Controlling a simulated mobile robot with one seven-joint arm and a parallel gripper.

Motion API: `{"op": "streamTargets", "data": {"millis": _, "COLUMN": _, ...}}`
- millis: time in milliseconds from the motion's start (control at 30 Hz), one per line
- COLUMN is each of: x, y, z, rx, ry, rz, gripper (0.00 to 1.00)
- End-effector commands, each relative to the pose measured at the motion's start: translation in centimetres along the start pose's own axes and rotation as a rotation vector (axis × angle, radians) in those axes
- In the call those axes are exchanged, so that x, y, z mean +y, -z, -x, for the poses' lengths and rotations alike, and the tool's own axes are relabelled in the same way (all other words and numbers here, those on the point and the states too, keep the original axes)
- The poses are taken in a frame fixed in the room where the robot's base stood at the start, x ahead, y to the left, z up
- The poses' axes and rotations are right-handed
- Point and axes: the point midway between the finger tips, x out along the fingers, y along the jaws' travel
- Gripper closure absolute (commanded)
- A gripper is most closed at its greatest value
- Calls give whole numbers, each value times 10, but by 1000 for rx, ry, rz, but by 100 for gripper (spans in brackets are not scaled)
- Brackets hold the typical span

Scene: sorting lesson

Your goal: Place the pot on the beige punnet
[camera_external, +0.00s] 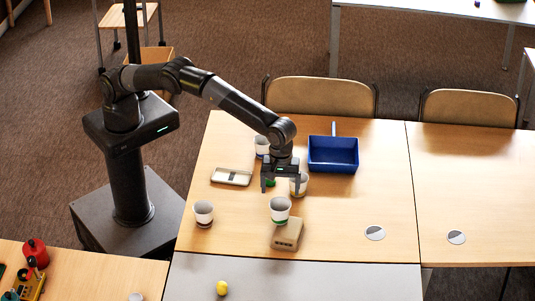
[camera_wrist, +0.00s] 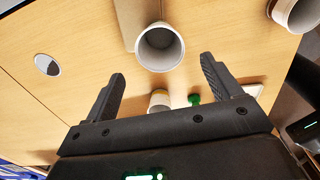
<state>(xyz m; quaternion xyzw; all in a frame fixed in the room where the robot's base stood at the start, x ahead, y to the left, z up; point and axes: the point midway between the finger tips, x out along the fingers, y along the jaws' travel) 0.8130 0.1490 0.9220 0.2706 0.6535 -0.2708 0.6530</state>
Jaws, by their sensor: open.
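A white pot (camera_external: 280,205) with a green band stands upright at the beige punnet (camera_external: 288,236), overlapping its upper left part; I cannot tell for sure whether it rests on top. In the wrist view this pot (camera_wrist: 160,47) shows its open mouth, with part of a beige strip (camera_wrist: 136,18) beside it. My gripper (camera_external: 280,187) points down just behind the pot in the external view. Its fingers (camera_wrist: 162,70) are spread apart with nothing between them, and the pot lies beyond their tips.
Other pots stand near: one with a yellow band (camera_external: 300,186) by my gripper, one behind (camera_external: 262,144), one at left (camera_external: 203,211). A green item (camera_external: 271,182), a pale tray (camera_external: 231,177) and a blue bin (camera_external: 333,153) are around. The table's right side is clear.

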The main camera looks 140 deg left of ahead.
Motion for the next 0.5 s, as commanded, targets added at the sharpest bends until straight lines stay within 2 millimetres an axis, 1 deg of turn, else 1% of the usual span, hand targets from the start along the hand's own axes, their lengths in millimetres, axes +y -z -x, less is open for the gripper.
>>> {"op": "streamTargets", "data": {"millis": 33, "x": 0, "y": 0, "z": 5, "rx": -1, "ry": -2, "rz": 0, "gripper": 17}}
{"op": "streamTargets", "data": {"millis": 100, "x": 0, "y": 0, "z": 10, "rx": 0, "ry": -1, "rz": 0, "gripper": 17}}
{"op": "streamTargets", "data": {"millis": 267, "x": 0, "y": 0, "z": 14, "rx": 0, "ry": 0, "rz": -1, "gripper": 17}}
{"op": "streamTargets", "data": {"millis": 333, "x": -2, "y": 1, "z": 20, "rx": -4, "ry": -3, "rz": -13, "gripper": 17}}
{"op": "streamTargets", "data": {"millis": 367, "x": -3, "y": 1, "z": 24, "rx": -6, "ry": -5, "rz": -24, "gripper": 17}}
{"op": "streamTargets", "data": {"millis": 433, "x": -8, "y": 4, "z": 39, "rx": -16, "ry": -14, "rz": -64, "gripper": 17}}
{"op": "streamTargets", "data": {"millis": 467, "x": -11, "y": 5, "z": 47, "rx": -21, "ry": -18, "rz": -87, "gripper": 17}}
{"op": "streamTargets", "data": {"millis": 500, "x": -16, "y": 7, "z": 60, "rx": -28, "ry": -25, "rz": -126, "gripper": 17}}
